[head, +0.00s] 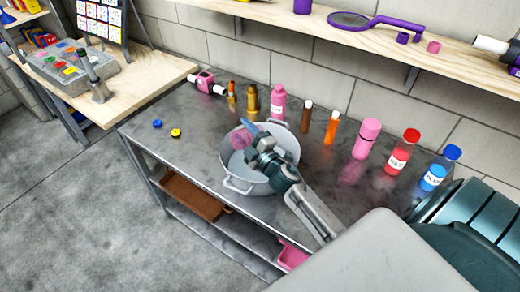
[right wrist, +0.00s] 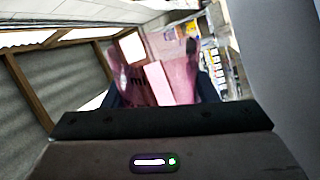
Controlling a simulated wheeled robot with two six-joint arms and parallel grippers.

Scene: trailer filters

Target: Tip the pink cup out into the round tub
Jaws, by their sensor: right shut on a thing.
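The round tub (head: 234,182) is a pale grey, two-handled vessel on the metal table in the head view. My right gripper (head: 249,134) is above it and is shut on the pink cup (head: 239,139). The cup is see-through and held over the tub's far left part; it looks tilted, but I cannot tell how far. In the right wrist view the cup (right wrist: 182,55) fills the space between the dark fingers. Dark lettering and a pink block show in or through it. My arm hides part of the tub's inside. My left gripper is not in view.
A pink bottle (head: 278,103), a pink flask (head: 366,139), a red-capped jar (head: 402,153) and a blue-capped jar (head: 439,168) stand along the back. Blue (head: 157,124) and yellow (head: 176,133) discs lie left of the tub. The table's front left is clear.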

